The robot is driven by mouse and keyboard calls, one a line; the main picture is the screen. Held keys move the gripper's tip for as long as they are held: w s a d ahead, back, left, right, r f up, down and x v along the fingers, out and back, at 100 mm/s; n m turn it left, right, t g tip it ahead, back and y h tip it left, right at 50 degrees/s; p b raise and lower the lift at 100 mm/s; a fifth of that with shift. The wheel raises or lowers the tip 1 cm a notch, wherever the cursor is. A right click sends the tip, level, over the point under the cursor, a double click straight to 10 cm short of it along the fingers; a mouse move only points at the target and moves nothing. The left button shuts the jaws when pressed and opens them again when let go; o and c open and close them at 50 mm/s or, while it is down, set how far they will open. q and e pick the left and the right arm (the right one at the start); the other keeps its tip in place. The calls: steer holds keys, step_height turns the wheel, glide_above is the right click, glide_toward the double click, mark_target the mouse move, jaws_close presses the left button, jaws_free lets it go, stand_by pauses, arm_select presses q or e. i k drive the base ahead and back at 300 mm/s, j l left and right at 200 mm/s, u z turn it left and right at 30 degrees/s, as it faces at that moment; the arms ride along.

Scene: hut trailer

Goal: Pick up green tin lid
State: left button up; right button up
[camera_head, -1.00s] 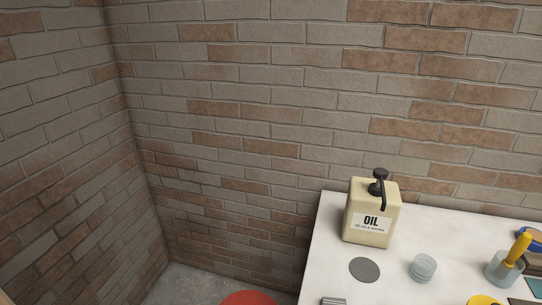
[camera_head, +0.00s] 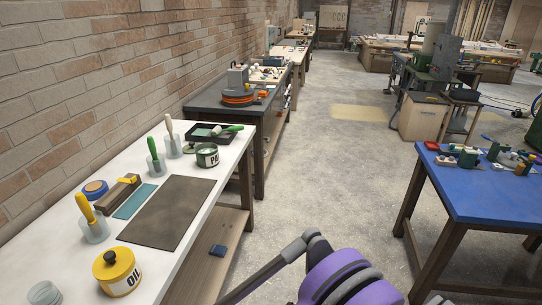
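A dark green tin (camera_head: 207,155) with a pale label reading "PA" stands upright on the white workbench (camera_head: 190,230), near its far right corner. Its round top looks greyish green; I cannot tell at this size whether a lid is on it. Neither gripper's fingers are in view. A purple and dark arm part of mine shows at the bottom centre, well apart from the tin.
By the tin are a black tray (camera_head: 215,134) and clear jars with green-handled (camera_head: 156,158) and white-handled tools. A dark mat (camera_head: 167,211), yellow oil tin (camera_head: 117,271) and yellow-handled tool (camera_head: 86,211) are nearer. A blue table (camera_head: 480,190) stands right; open floor lies between.

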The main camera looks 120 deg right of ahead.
mark_target(189, 148)
steer(key=z, duration=3.5)
steer(key=i+l+u, duration=0.3)
steer(key=i+l, duration=1.05)
steer(key=i+l+u, duration=0.2)
steer(key=i+l, duration=1.25)
